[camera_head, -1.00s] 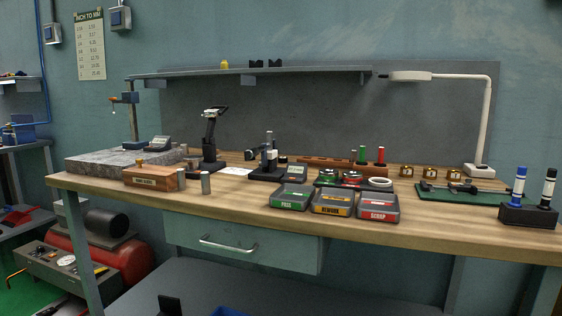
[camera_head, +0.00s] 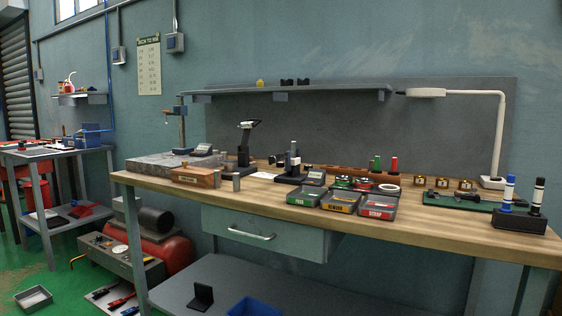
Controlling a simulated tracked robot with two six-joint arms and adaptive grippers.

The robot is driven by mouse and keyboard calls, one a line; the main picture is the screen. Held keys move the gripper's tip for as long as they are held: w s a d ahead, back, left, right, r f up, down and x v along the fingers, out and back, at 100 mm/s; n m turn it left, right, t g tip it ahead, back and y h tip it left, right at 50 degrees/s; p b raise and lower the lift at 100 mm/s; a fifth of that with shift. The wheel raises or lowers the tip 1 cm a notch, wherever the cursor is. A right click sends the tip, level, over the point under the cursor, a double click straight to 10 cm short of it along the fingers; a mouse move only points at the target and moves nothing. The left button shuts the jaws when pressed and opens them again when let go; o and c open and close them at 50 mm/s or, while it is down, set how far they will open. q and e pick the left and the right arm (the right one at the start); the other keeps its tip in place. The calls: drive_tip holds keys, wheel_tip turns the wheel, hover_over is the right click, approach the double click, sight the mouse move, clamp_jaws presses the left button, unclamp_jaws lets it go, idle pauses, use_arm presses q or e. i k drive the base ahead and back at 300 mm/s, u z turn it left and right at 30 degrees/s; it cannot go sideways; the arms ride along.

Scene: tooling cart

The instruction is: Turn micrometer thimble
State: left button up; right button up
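What appears to be the micrometer, held in a small dark stand (camera_head: 290,168), is near the middle of the wooden workbench (camera_head: 440,226). It is small in the picture, and its thimble cannot be made out clearly. A small grey display unit (camera_head: 314,177) stands just to its right. Neither of my grippers shows in the head view, so their positions and states are hidden.
Green, yellow and red-labelled bins (camera_head: 341,202) sit at the bench's front edge. A red tank (camera_head: 172,252) is below left.

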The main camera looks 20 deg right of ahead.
sight(275, 159)
drive_tip(key=z, duration=0.05)
drive_tip(key=i, duration=1)
drive_tip(key=u, duration=0.05)
